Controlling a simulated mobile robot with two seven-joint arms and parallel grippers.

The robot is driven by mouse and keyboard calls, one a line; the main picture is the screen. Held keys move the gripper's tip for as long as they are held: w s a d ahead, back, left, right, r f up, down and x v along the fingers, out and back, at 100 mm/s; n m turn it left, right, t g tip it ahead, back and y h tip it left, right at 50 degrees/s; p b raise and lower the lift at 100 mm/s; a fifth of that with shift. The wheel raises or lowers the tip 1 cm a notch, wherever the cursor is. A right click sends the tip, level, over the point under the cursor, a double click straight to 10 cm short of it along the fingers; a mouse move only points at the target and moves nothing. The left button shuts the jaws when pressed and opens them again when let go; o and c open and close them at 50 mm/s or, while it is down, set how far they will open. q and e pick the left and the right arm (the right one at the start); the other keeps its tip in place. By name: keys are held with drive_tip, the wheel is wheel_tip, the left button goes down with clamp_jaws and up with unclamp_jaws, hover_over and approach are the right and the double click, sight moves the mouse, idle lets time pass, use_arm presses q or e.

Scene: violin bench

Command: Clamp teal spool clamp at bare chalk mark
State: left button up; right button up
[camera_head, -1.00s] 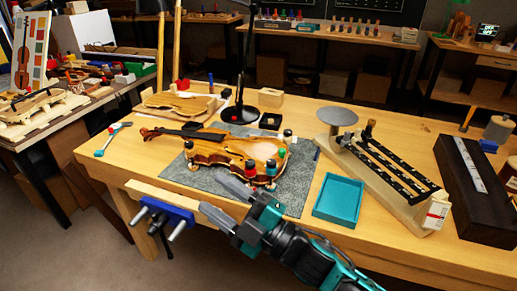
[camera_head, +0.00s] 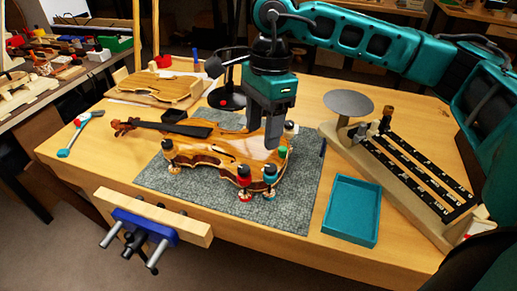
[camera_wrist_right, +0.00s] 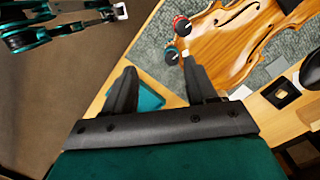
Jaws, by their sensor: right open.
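The teal spool clamp (camera_head: 270,174) stands at the near right edge of the violin (camera_head: 215,150), right of a red clamp (camera_head: 244,176). In the right wrist view the teal clamp (camera_wrist_right: 172,55) shows just beyond the gap between the fingers. I cannot tell whether it grips the violin's edge. My right gripper (camera_head: 262,138) is open and empty, pointing down above the violin's wide end, behind the teal clamp. No bare chalk mark can be made out. Part of my left arm shows at the top left of the wrist view; its finger state is unclear.
Green (camera_head: 282,152) and black clamps stand close to the teal one. The violin lies on a grey mat (camera_head: 305,190). An empty teal tray (camera_head: 350,208) is at right, a blue vise (camera_head: 145,226) at the front edge. A black lamp base (camera_head: 227,98) stands behind.

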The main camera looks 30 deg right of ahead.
sight(271, 167)
drive_tip(key=shift+h, duration=0.7)
drive_tip(key=d+f, duration=0.1)
drive_tip(key=f, duration=0.3)
drive_tip(key=d+f, duration=0.1)
drive_tip(key=f, duration=0.2)
drive_tip(key=w+d+f, duration=0.1)
drive_tip(key=f, duration=0.3)
drive_tip(key=shift+f, duration=0.3)
drive_tip(key=shift+w, duration=0.1)
clamp_jaws()
